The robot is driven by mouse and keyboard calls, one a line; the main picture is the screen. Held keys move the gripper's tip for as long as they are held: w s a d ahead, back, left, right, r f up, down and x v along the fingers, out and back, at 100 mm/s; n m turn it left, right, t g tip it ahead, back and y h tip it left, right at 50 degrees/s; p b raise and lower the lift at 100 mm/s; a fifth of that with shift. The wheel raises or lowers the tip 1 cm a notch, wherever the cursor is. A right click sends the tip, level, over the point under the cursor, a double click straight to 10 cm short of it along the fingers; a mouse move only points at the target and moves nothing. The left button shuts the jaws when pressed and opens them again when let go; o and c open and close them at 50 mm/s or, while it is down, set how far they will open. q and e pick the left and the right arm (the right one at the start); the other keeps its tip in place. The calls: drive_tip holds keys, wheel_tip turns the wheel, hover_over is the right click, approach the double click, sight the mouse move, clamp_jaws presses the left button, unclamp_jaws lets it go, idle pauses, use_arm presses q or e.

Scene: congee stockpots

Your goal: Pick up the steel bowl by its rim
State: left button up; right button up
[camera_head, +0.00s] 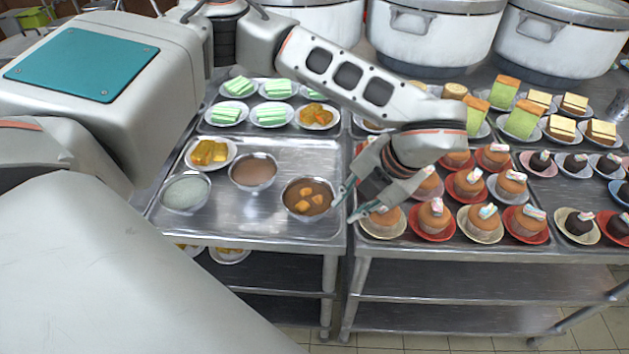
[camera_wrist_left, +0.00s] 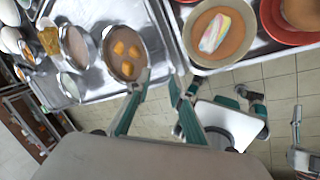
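Three steel bowls stand on the left metal table. One holds a brown soup with orange chunks (camera_head: 308,198), one a plain brown soup (camera_head: 253,171), one a pale porridge (camera_head: 185,193). The chunk bowl also shows in the left wrist view (camera_wrist_left: 124,52). My left gripper (camera_head: 347,204) is at the right side of the chunk bowl, fingers spread, with nothing held. In the left wrist view my left gripper (camera_wrist_left: 158,86) has one fingertip close to that bowl's rim; I cannot tell if they touch. The other finger is outside the bowl. My right gripper is not in view.
A plate of yellow pieces (camera_head: 210,153) and plates of green cakes (camera_head: 271,115) stand behind the bowls. Cupcakes on red saucers (camera_head: 432,221) crowd the right table beside my gripper. Large white stockpots (camera_head: 430,35) stand at the back. A narrow gap separates the tables.

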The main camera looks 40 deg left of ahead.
sight(308, 203)
use_arm(q)
drive_tip(key=shift+w+a+r+y, duration=0.3)
drive_tip(key=shift+w+a+r, duration=0.15)
drive_tip(key=shift+a, duration=0.3)
drive_tip(key=shift+a+f+n, duration=0.1)
drive_tip(key=shift+a+n, duration=0.2)
drive_tip(key=x, duration=0.7)
drive_tip(key=shift+s+f, duration=0.15)
drive_tip(key=shift+s, duration=0.25)
clamp_jaws()
